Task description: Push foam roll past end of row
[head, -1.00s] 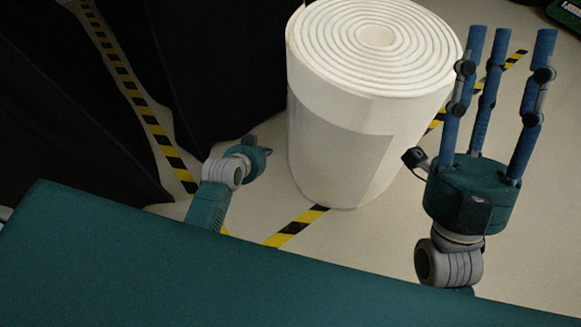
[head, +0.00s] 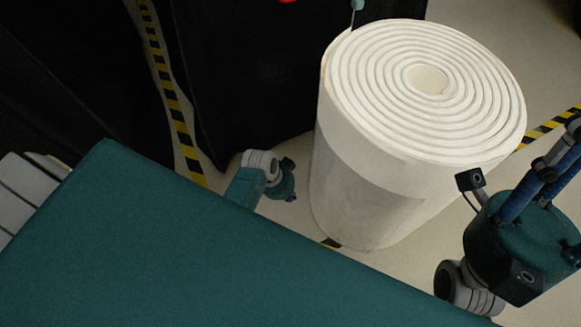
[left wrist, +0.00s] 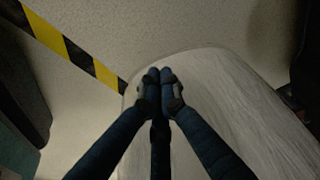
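The foam roll (head: 365,190) is a big white cylinder with a spiral top, standing upright on the floor right of a black-covered cart. In the left wrist view its pale side (left wrist: 225,100) fills the right half. My left gripper (head: 290,193) is low at the roll's left side, between it and the cart. In the left wrist view its blue fingers (left wrist: 159,78) are drawn together in front of the roll with nothing between them; whether they touch it I cannot tell. My right gripper (head: 565,165) is right of the roll, its fingers apart and empty, partly out of frame.
Black-covered carts (head: 270,80) stand at the back left, close to the roll. Yellow-black floor tape (head: 178,110) runs between them, and another strip (head: 545,128) emerges right of the roll. Pale floor (head: 525,60) is open at the upper right.

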